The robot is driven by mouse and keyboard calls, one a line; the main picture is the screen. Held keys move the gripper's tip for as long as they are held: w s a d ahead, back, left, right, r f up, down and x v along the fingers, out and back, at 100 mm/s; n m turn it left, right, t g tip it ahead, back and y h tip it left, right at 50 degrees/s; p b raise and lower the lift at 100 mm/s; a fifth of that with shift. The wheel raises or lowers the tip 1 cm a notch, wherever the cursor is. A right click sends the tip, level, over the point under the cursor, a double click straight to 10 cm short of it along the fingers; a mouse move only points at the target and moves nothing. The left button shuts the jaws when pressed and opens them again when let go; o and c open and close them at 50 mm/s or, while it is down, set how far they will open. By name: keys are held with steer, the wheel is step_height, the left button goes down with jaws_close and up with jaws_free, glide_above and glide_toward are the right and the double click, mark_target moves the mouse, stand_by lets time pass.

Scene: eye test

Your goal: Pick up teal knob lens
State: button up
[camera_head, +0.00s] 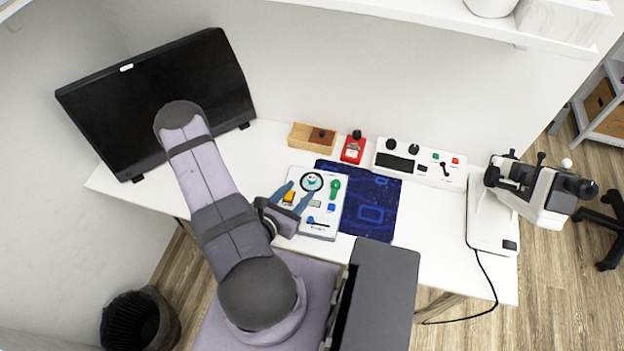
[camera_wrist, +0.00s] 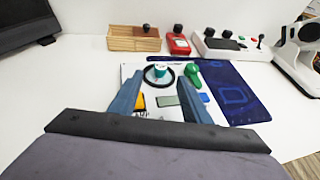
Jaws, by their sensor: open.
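The teal knob lens (camera_head: 312,179) is a round disc with a black rim and a teal knob in its middle. It lies on the far part of a white board (camera_head: 327,228) on the desk; it also shows in the wrist view (camera_wrist: 158,79), with the knob standing up. My gripper (camera_head: 301,189) is open, with its two blue fingers over the board on the near side of the lens. In the wrist view my gripper (camera_wrist: 160,84) has the lens in line between and beyond its fingertips. I see nothing held. I cannot tell the fingers' exact height.
The board also holds a green-handled piece (camera_head: 335,188), an orange block (camera_head: 289,197), a grey-green plate (camera_wrist: 168,101) and small blue pieces. A dark blue mat (camera_head: 374,210) lies to the right. Behind stand a wooden box (camera_head: 305,142), a red device (camera_head: 352,151) and a white control panel (camera_head: 433,169).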

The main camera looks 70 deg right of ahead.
mark_target(311, 179)
steer(key=shift+b+x, duration=0.9)
steer(key=shift+x, duration=2.75)
steer(key=shift+r, duration=0.15)
jaws_close()
